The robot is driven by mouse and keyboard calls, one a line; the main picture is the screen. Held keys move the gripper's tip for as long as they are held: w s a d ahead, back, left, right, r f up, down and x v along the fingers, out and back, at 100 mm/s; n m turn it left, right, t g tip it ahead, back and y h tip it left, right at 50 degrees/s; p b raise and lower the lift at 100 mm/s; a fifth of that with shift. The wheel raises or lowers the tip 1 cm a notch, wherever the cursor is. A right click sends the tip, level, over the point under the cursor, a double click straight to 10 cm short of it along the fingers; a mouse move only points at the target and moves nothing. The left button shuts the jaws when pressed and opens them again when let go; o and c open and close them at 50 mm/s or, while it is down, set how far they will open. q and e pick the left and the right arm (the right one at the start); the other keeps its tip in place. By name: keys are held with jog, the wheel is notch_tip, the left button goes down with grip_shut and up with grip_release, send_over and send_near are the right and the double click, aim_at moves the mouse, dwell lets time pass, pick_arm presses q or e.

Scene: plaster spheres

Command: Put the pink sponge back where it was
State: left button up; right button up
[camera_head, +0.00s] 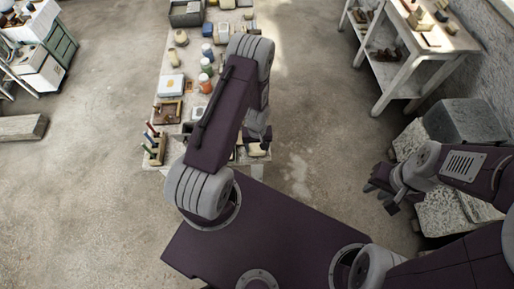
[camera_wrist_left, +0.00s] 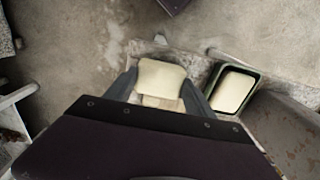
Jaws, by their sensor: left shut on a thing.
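My left gripper (camera_wrist_left: 158,92) is shut on a pale cream block (camera_wrist_left: 162,80), with one dark finger on each side of it. A second pale piece (camera_wrist_left: 160,103) shows just below the block, and I cannot tell whether they touch. In the head view my left gripper (camera_head: 262,138) is over the near right corner of the long worktable (camera_head: 158,103), partly hidden by my arm. I see no clearly pink sponge; the held block looks cream. My right gripper (camera_head: 384,188) is off to the right, away from the table, and its jaws are too small to read.
A green-rimmed tray (camera_wrist_left: 253,75) with a pale filling is right of the held block. The table holds jars, a wooden tray (camera_head: 168,112) and a tool rack (camera_head: 155,148). A shelf unit (camera_head: 408,55) and stone blocks (camera_head: 465,120) are at right. Open floor lies between.

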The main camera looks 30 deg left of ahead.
pick_arm(q)
jog(key=shift+f, duration=0.55)
jog(key=shift+w+a, duration=0.1)
pick_arm(e)
jog(key=shift+w+a+f, duration=0.1)
jog(key=shift+f, duration=0.25)
pick_arm(q)
jog(key=shift+f, duration=0.15)
jog(key=o, duration=1.2)
pick_arm(e)
jog(key=shift+f, duration=0.15)
